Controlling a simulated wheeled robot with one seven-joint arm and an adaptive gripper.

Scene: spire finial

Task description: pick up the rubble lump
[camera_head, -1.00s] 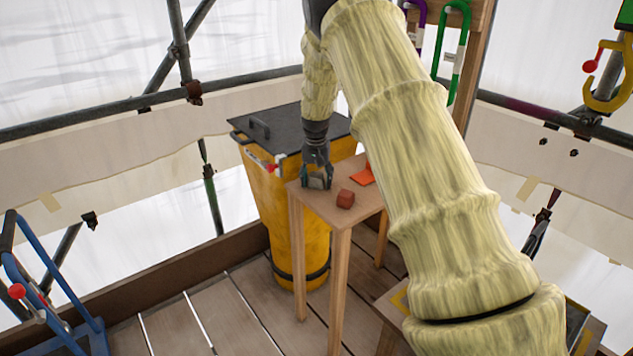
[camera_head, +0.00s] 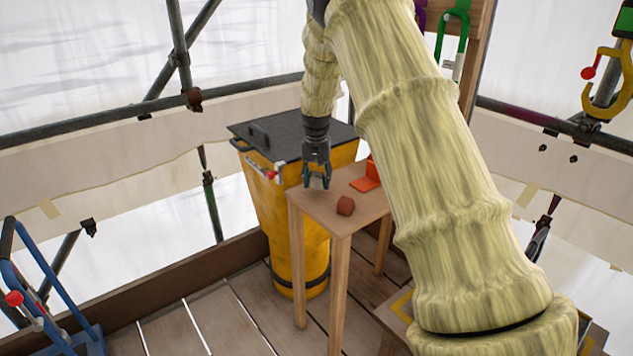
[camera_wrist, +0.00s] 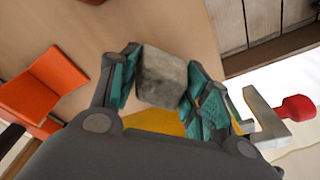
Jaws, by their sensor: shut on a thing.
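The rubble lump is a grey, rough block (camera_wrist: 162,77) between the teal pads of my gripper (camera_wrist: 160,85) in the wrist view. My gripper is shut on it, with a pad against each side. In the head view my gripper (camera_head: 317,180) hangs pointing down above the left end of a small wooden table (camera_head: 310,199). The lump cannot be made out clearly there. In the wrist view the tabletop (camera_wrist: 110,25) lies behind the lump.
A reddish block (camera_head: 345,205) and an orange object (camera_head: 365,184) are on the table. A yellow bin (camera_head: 265,205) with a dark lid (camera_head: 290,136) stands behind and left of it. A blue frame (camera_head: 45,300) stands at the left, with bare planks between.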

